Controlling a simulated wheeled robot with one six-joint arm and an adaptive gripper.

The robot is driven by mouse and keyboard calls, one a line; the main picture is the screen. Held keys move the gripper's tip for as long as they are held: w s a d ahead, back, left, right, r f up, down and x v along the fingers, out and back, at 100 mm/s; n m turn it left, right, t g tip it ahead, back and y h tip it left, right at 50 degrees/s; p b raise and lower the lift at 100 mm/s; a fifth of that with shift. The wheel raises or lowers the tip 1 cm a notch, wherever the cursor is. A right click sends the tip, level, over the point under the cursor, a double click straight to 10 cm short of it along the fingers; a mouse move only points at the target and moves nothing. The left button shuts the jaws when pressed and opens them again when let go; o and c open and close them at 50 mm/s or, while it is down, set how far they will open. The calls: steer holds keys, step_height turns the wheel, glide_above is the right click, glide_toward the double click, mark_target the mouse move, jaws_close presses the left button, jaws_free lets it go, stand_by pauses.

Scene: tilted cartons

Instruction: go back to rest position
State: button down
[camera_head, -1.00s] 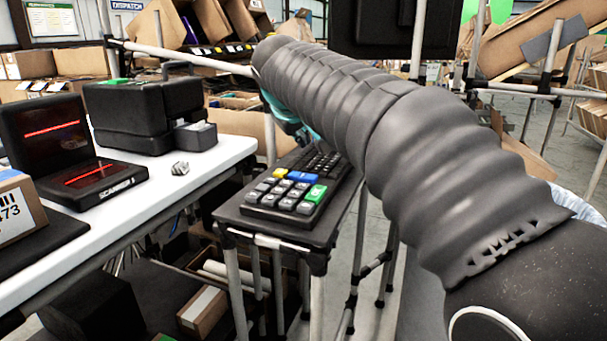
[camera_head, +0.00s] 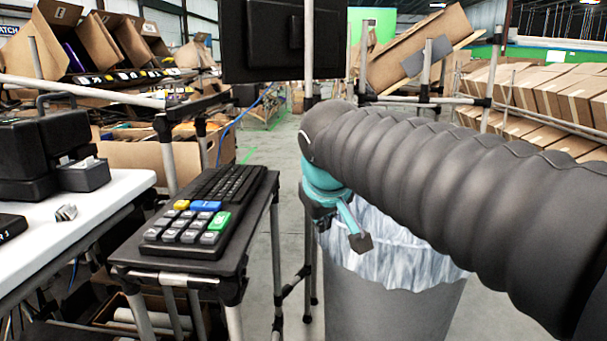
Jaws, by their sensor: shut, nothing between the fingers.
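My gripper (camera_head: 350,238) shows at the end of my dark ribbed arm, near the middle of the view. It is teal with dark fingertips and points downward. It hangs in front of the rim of a grey bin with a pale plastic liner (camera_head: 390,255). The fingers are partly hidden by the arm and by their own angle. Nothing shows between them.
A small stand with a black keyboard (camera_head: 240,185) and a keypad (camera_head: 188,225) is left of the bin. A white table (camera_head: 110,195) with a black printer-like box is further left. A monitor (camera_head: 285,40) stands behind. Tilted cartons (camera_head: 555,90) fill the back right.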

steer(key=s+d+f+m, duration=0.3)
steer(key=s+d+f, duration=0.3)
steer(key=s+f, duration=0.2)
steer(key=s+d+f+m+g, duration=0.1)
steer(key=s+d+f+m, duration=0.1)
steer(key=s+d+f, duration=0.4)
steer(key=s+f, duration=0.2)
steer(key=s, duration=0.3)
steer(key=shift+s+d+f+m+g, duration=0.2)
steer(key=shift+d+m+g, duration=0.1)
steer(key=shift+m, duration=0.1)
steer(key=shift+a, duration=0.1)
